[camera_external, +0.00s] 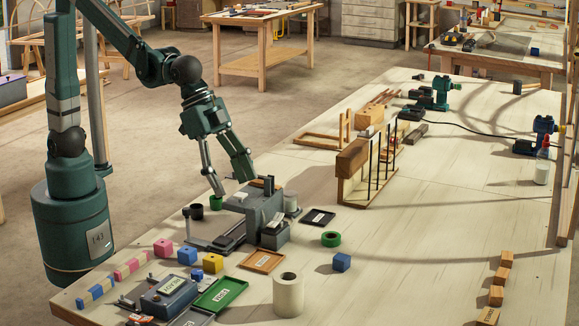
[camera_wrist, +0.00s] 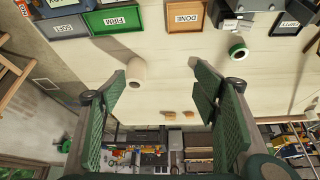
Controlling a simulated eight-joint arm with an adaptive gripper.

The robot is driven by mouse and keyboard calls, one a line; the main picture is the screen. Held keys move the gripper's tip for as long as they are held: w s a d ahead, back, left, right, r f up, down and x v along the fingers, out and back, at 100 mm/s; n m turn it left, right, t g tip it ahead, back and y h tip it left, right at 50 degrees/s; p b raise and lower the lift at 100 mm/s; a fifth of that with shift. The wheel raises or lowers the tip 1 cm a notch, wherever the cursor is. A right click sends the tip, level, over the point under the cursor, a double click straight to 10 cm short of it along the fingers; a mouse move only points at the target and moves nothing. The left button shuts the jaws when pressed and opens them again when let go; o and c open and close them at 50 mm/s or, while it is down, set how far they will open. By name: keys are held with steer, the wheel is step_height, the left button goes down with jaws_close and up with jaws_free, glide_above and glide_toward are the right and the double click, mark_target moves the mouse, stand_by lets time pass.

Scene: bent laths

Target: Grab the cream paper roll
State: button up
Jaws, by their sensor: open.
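The cream paper roll (camera_external: 288,297) stands upright near the front edge of the table, right of the green tray. It also shows in the wrist view (camera_wrist: 136,72), left of centre, beyond the left finger's tip. My gripper (camera_external: 231,187) is open and empty, above the far left part of the table by a grey block-like fixture (camera_external: 262,212), well behind and left of the roll. In the wrist view my gripper (camera_wrist: 158,88) has its two green fingers spread wide with nothing between them.
A green tray (camera_external: 238,286), an orange-brown tray (camera_external: 244,261) and a dark tray (camera_external: 305,215) lie near the roll. Wooden blocks (camera_external: 497,295) line the right. Table between roll and blocks is clear.

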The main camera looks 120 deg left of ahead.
steer(key=w+d+f+p, duration=0.1)
steer(key=w+d+f, duration=0.1)
steer(key=w, duration=0.3)
steer(key=w+d+f+p, duration=0.2)
steer(key=w+d, duration=0.1)
steer(key=w, duration=0.2)
steer(key=g+p, duration=0.1)
steer(key=p, duration=0.2)
glide_above(285, 275)
steer(key=s, duration=0.3)
steer(key=shift+m, duration=0.4)
steer(key=f, duration=0.6)
steer(key=shift+w+a+f, duration=0.15)
steer(key=shift+a+f, duration=0.15)
steer(key=shift+f, duration=0.1)
steer(key=shift+w+d+f, duration=0.25)
steer(key=shift+w+f, duration=0.1)
steer(key=shift+f, duration=0.1)
steer(key=shift+f, duration=0.15)
steer(key=shift+x, duration=1.15)
steer(key=shift+f, duration=0.1)
steer(key=shift+x, duration=2.55)
steer(key=shift+a, duration=0.1)
